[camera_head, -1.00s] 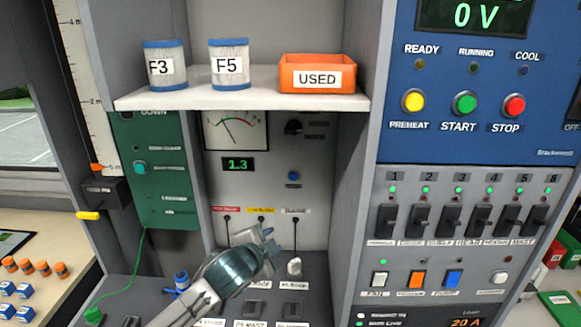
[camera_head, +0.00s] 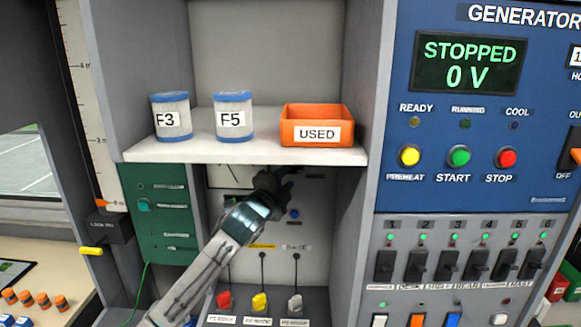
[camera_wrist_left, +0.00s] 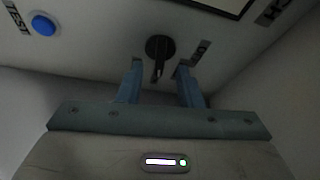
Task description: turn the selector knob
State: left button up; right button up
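The selector knob (camera_wrist_left: 157,46) is round and black with a narrow grip bar, on a grey panel in the left wrist view. My left gripper (camera_wrist_left: 160,68) is open. Its two fingertips stand on either side of the knob's lower part with gaps showing, and I cannot tell how deep they reach. In the head view my left gripper (camera_head: 283,180) is under the shelf, in front of the panel, and it hides most of the knob. My right gripper is not in view.
A shelf (camera_head: 240,152) directly above my left gripper holds filters F3 (camera_head: 171,118) and F5 (camera_head: 233,118) and an orange USED bin (camera_head: 317,133). A blue button (camera_wrist_left: 43,25) sits beside the knob. Cabled plugs (camera_head: 260,301) are below. A side wall (camera_head: 352,215) bounds the right.

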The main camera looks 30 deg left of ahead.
aim_at(293, 172)
pick_arm(q)
jog(key=shift+w+a+r+p, duration=0.15)
jog(key=shift+w+p, duration=0.1)
jog(key=shift+w, duration=0.6)
jog(key=shift+w+a+f+p, duration=0.1)
jog(key=shift+w+p, duration=0.15)
jog(key=shift+w, duration=0.55)
grip_shut()
